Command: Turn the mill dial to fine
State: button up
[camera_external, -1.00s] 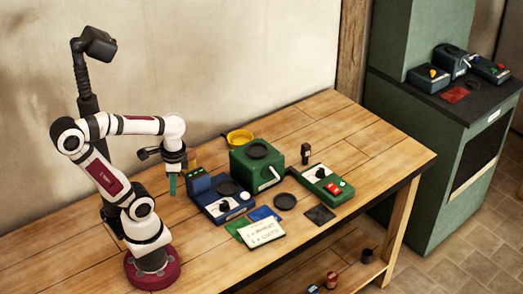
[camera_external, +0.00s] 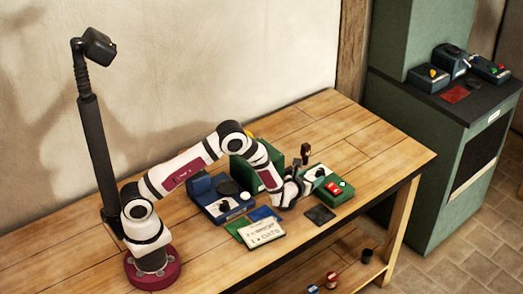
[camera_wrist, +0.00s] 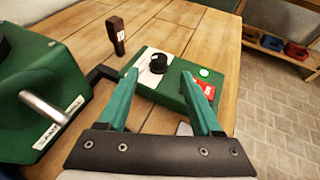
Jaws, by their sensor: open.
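A green control box (camera_wrist: 165,98) lies on the table, with a black round dial (camera_wrist: 158,63) on a white plate at its far left part. The box also shows in the external view (camera_external: 318,172), right of the larger green mill body (camera_external: 241,172). The mill body (camera_wrist: 35,85) with a metal lever is at the left of the wrist view. My gripper (camera_wrist: 160,76) is open, its two teal fingers pointing toward the dial, one on each side of it in the picture. I cannot tell any contact. The dial's setting is too small to read.
A red switch (camera_wrist: 203,88) and a pale button (camera_wrist: 204,72) sit on the same box. A dark wooden-handled tool (camera_wrist: 116,33) stands upright behind it. A blue machine (camera_external: 215,207), cards (camera_external: 262,232) and a dark square (camera_external: 320,214) lie nearby. The right table end is clear.

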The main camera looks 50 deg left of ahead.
aim_at(320, 171)
jog(key=x, duration=0.8)
jog(key=shift+s+a, duration=0.1)
grip_shut()
